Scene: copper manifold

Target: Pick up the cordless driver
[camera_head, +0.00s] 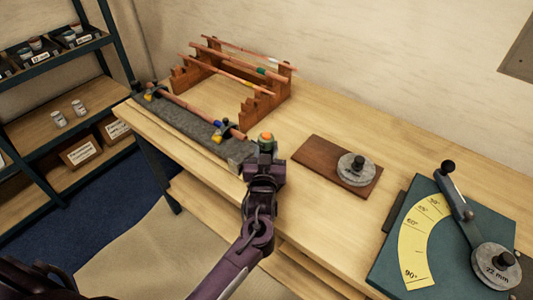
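A small object with an orange top and a dark green body (267,141) shows just beyond my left gripper (265,158), at the right end of the grey fixture. It may be the cordless driver, but it is too small and too covered to be sure. My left arm reaches up from the bottom to it. The wrist hides the fingers and the object's lower part, so I cannot tell whether they touch or grip it. My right gripper is out of view.
A long grey fixture (178,119) holding a copper tube lies along the bench's left edge. Behind it stands a wooden rack (258,108) with tubes. A brown board (318,156) with a round metal piece and a green bender plate (393,270) lie right. Bare bench (310,222) lies between.

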